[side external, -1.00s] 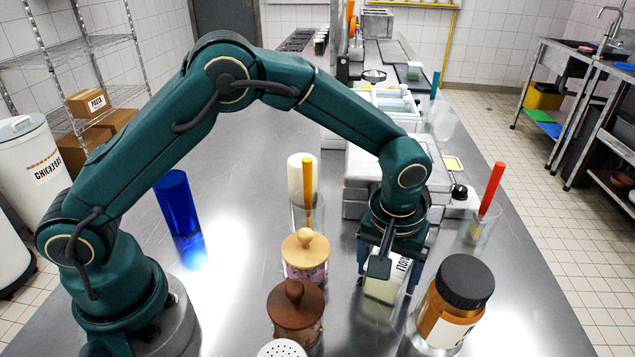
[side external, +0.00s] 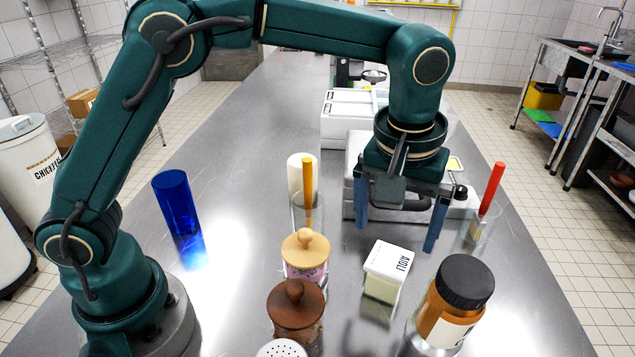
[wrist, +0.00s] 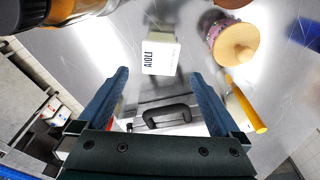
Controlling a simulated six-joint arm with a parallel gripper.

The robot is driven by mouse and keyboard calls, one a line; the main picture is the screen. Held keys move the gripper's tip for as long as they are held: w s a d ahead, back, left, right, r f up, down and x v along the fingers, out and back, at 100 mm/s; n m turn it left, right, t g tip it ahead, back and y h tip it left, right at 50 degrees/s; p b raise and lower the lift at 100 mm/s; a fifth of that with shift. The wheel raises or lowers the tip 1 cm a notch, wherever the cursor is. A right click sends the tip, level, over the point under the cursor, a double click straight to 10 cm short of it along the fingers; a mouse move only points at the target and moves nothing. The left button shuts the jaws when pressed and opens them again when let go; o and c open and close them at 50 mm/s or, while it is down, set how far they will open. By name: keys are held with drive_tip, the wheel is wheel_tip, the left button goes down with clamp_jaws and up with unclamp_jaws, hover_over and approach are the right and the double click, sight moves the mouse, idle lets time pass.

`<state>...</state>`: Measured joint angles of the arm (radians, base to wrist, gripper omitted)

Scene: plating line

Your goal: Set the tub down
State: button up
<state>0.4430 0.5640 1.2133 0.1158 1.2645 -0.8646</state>
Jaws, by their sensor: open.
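The tub (side external: 386,271) is a small white-lidded container labelled AIOLI. It stands upright on the steel counter, between the wooden-lidded jars and the large amber jar. In the wrist view the tub (wrist: 161,52) lies beyond the fingertips, clear of both. My gripper (side external: 397,228) is open and empty, with its blue fingers spread wide above and behind the tub. In the wrist view my gripper (wrist: 158,78) has nothing between its fingers but counter and a dark handle further down.
An amber jar (side external: 450,303) with a black lid stands right of the tub. A pink jar (side external: 305,256) and a brown-lidded jar (side external: 295,312) stand left. A glass with a red stick (side external: 490,190) is at the right. A blue cylinder (side external: 176,205) stands far left, with bare counter around it.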

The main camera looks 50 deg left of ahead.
drive_tip(key=shift+r, duration=0.4)
drive_tip(key=s+a+r+m+t, duration=0.2)
drive_tip(key=s+a+m+t, duration=0.2)
drive_tip(key=s+a, duration=0.8)
drive_tip(key=s, duration=0.3)
drive_tip(key=shift+s+a+r+h, duration=0.3)
drive_tip(key=shift+a+r, duration=0.05)
drive_tip(key=shift+r, duration=0.05)
